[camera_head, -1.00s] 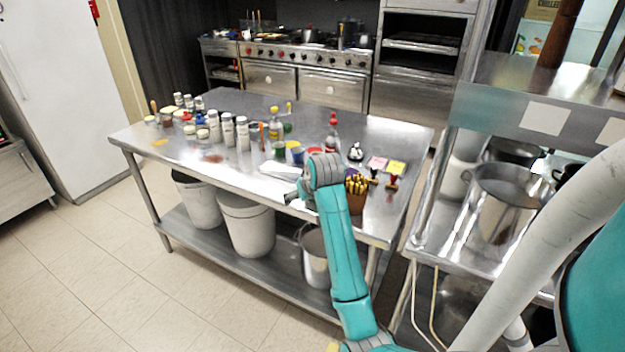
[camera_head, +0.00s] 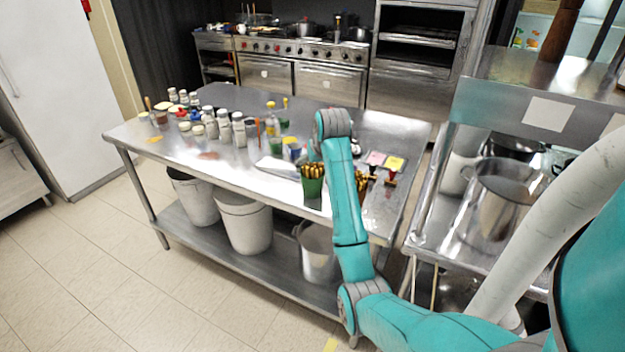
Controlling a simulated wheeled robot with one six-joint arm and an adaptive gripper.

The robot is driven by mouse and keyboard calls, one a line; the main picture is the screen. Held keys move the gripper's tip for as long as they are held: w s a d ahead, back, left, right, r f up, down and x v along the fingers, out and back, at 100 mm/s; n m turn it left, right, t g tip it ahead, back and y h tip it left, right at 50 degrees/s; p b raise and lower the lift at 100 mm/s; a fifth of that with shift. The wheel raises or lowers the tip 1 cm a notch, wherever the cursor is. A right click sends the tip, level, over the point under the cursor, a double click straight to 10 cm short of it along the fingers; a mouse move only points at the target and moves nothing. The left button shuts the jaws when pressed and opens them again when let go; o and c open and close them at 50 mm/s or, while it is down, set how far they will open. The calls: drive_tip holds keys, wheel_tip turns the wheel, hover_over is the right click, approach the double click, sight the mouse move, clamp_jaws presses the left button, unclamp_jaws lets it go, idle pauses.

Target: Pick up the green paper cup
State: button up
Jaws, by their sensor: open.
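A green paper cup (camera_head: 313,187) stands upright near the front edge of the steel table (camera_head: 225,172), just left of my arm. Several brownish-yellow sticks poke out of its top. My arm rises in front of the table, and its upper joint is above and slightly right of the cup. My gripper cannot be made out; it seems hidden behind my arm.
More brownish sticks show right of my arm, their holder mostly hidden. Beside them are stamps and pink and yellow notes (camera_head: 395,163). Jars and bottles (camera_head: 239,130) crowd the left and middle. A steel pot (camera_head: 500,195) stands on the right rack.

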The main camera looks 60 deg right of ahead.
drive_tip(key=x, duration=0.5)
drive_tip(key=shift+w+a, duration=0.1)
drive_tip(key=shift+a, duration=0.1)
drive_tip(key=shift+r, duration=0.1)
drive_tip(key=c, duration=1.1)
